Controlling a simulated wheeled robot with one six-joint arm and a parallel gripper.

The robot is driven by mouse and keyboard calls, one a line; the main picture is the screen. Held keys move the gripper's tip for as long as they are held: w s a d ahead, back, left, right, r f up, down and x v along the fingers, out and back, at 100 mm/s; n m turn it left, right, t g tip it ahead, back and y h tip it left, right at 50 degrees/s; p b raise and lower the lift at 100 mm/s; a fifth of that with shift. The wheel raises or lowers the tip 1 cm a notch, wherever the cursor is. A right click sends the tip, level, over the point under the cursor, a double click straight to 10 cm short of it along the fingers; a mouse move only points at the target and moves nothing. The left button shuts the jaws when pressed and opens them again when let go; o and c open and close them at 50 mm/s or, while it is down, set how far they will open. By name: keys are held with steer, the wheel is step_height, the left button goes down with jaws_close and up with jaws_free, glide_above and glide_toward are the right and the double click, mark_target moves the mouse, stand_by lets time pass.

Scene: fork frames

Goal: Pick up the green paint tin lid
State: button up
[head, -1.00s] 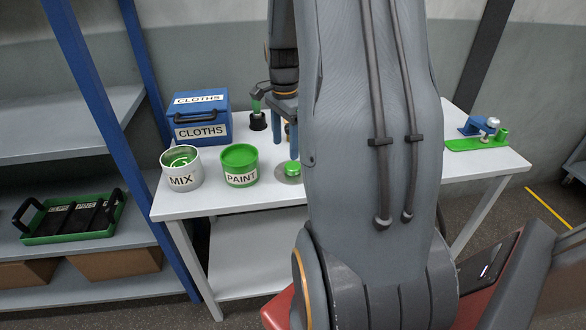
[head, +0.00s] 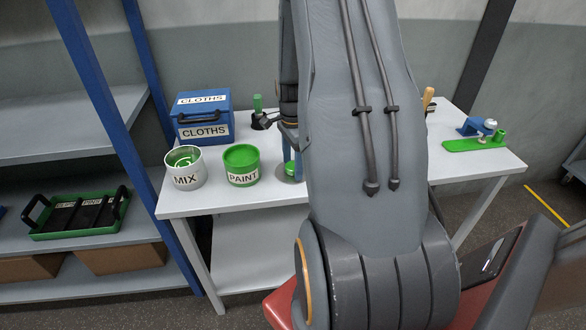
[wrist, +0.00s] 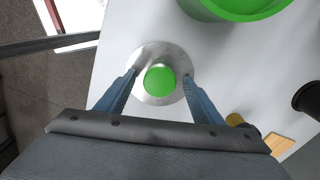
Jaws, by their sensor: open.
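The paint tin lid (wrist: 148,53) is a flat silver disc with a round green knob (wrist: 160,79). It lies on the white table, just right of the green PAINT tin (head: 240,166); the tin's edge also shows at the top of the wrist view (wrist: 232,8). My gripper (wrist: 160,76) is open above the lid. In the wrist view its two blue fingers stand to the left and right of the green knob, apart from it. In the head view my arm and fingers hide much of the lid.
A MIX tin (head: 185,169) stands left of the PAINT tin. A blue CLOTHS box (head: 203,117) is behind them. A green holder with a blue part (head: 470,140) sits at the table's right end. A shelf with a green tray (head: 80,215) stands at left.

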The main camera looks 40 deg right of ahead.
steer(key=c, duration=1.2)
steer(key=shift+o, duration=0.2)
steer(key=shift+r, duration=0.1)
